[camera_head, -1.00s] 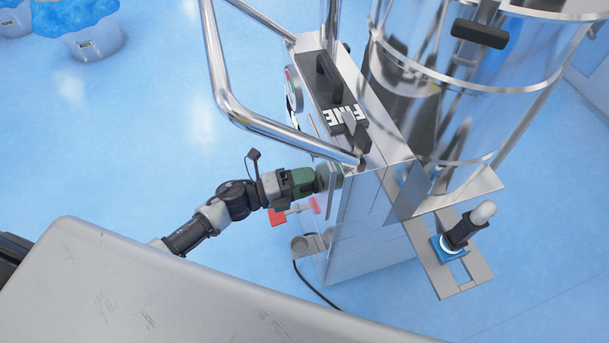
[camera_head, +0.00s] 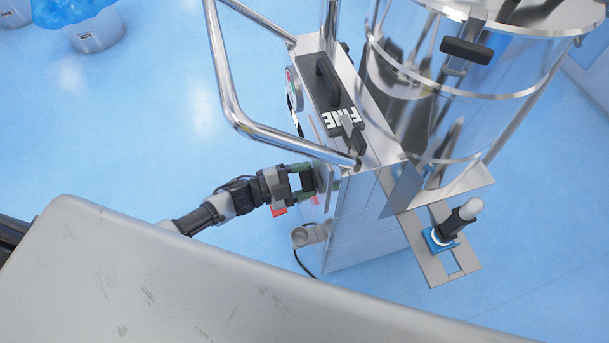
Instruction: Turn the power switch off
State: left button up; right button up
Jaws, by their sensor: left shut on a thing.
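The steel machine (camera_head: 352,225) stands at the centre, with its control box facing left. My left gripper (camera_head: 315,181) reaches in from the left, its green fingers at the left side panel of the box. It is shut on the power switch at that panel. The switch is mostly hidden by the fingers and the panel edge, so its position cannot be read. A red piece (camera_head: 279,210) shows partly below the gripper. My right gripper is not in view.
A bent steel handrail (camera_head: 228,95) passes above my left arm. A grey socket-like fitting (camera_head: 305,236) with a black cable sits below the gripper. The blue floor between is clear.

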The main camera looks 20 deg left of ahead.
pick_arm(q)
jog(key=shift+n, duration=0.5)
jog(key=o, duration=0.9)
jog(key=v, duration=1)
jog(key=shift+s+a, duration=0.3)
jog(key=shift+f, duration=0.1)
